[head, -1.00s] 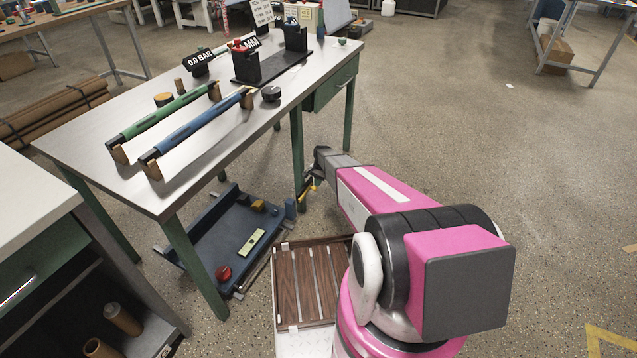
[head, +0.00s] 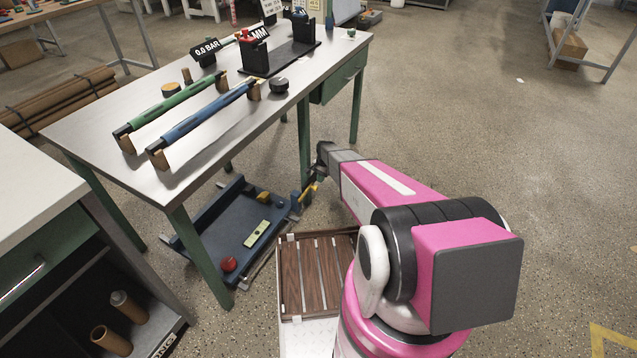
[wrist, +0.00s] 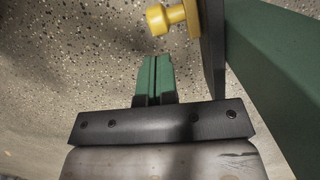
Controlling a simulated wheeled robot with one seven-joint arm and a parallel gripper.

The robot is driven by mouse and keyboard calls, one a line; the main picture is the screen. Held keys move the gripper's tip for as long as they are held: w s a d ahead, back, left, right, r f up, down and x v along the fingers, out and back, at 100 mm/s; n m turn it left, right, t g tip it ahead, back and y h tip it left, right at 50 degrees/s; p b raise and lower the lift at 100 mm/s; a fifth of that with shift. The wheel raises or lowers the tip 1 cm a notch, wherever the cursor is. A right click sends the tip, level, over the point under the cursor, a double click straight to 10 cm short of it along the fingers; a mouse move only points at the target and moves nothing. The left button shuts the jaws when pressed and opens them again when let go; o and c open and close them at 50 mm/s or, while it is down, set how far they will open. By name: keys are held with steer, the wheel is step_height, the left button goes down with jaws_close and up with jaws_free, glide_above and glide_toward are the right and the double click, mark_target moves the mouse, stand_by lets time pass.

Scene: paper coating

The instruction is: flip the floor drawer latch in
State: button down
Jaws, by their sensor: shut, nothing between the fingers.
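The blue floor drawer (head: 205,232) is a low open tray on the floor under the workbench. A yellow knob on a dark upright part, which looks like the latch, shows at the top of the wrist view (wrist: 165,18). A small yellow piece also shows by the drawer's right corner in the head view (head: 309,190). My gripper (wrist: 152,62) points down with its green fingers shut and empty. The fingertips are close to the knob, just below and left of it in the wrist view, apart from it. In the head view, my wrist hides most of the gripper.
A green table leg (wrist: 275,70) stands close on the right in the wrist view. The tray holds a red knob (head: 228,264) and a pale green plate (head: 257,233). A brown slatted panel (head: 315,275) lies before it. Open floor lies to the right.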

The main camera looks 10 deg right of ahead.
step_height(320, 180, up, 10)
steer(key=w+d, duration=0.2)
steer(key=shift+r, duration=0.25)
steer(key=s+r+n, duration=0.3)
steer(key=s+r, duration=0.5)
steer(key=s, duration=0.3)
steer(key=s+d+r+n+t+h, duration=0.1)
steer(key=s+r+n, duration=0.2)
steer(key=s+r, duration=0.5)
steer(key=s+r+n, duration=0.2)
steer(key=s+r, duration=0.6)
steer(key=s, duration=0.6)
steer(key=shift+s+d+r+n+t+h, duration=0.15)
steer(key=shift+s+n+t+h, duration=0.15)
steer(key=shift+s+n, duration=0.1)
